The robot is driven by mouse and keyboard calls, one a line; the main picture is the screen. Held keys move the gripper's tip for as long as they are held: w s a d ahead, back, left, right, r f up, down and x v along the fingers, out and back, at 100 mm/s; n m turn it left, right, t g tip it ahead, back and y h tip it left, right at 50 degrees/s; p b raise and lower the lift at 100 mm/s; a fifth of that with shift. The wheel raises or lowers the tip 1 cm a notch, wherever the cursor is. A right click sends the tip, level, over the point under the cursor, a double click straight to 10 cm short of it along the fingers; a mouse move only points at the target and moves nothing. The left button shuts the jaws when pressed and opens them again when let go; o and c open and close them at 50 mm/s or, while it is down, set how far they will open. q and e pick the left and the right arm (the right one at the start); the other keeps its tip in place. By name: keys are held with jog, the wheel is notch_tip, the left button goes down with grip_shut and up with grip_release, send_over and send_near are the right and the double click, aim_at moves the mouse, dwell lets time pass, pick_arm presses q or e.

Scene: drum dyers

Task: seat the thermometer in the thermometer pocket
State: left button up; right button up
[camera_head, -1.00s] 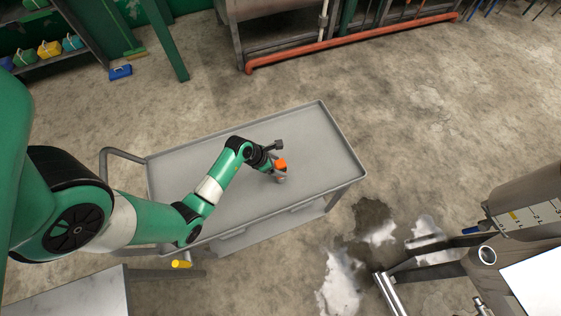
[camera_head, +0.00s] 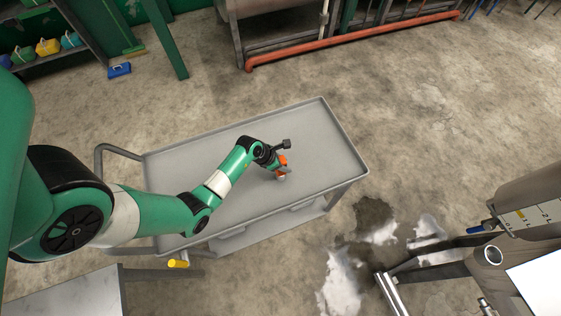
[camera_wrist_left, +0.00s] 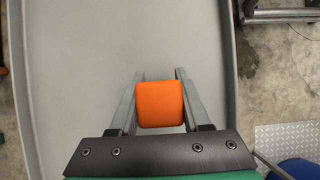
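An orange-topped object, which I take for the thermometer (camera_head: 283,159), stands on the grey cart with a small pale base (camera_head: 281,178) under it. My left gripper (camera_head: 284,169) is at it, low over the cart. In the left wrist view, the orange block (camera_wrist_left: 160,104) fills the space between the two grey fingers of the left gripper (camera_wrist_left: 160,78). Whether the fingers press on it is not clear. A round, dark-mouthed collar (camera_head: 492,255) on the metal machine at the right may be the thermometer pocket. My right gripper is not in view.
The cart (camera_head: 330,137) has a raised rim and is otherwise bare. A metal vessel with a litre scale (camera_head: 530,216) and a blue-ended lever (camera_head: 480,228) stands at the right. A wet patch (camera_head: 375,230) lies on the floor between. A red pipe (camera_head: 350,43) runs at the back.

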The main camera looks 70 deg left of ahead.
aim_at(283, 159)
pick_arm(q)
grip_shut()
jog(key=shift+r, duration=0.1)
jog(key=shift+r, duration=0.2)
jog(key=r+p, duration=0.1)
jog(key=r, duration=0.1)
jog(key=r+p, duration=0.1)
jog(key=r, duration=0.1)
jog(key=shift+s+r+p, duration=0.1)
jog(key=shift+s+p, duration=0.2)
jog(key=shift+s, duration=0.1)
jog(key=s+d+r+p, duration=0.3)
jog(key=s+r, duration=0.5)
jog(key=s, duration=0.4)
jog(key=shift+s+d+p, duration=0.35)
jog(key=shift+d+p, duration=0.05)
jog(key=shift+p, duration=0.05)
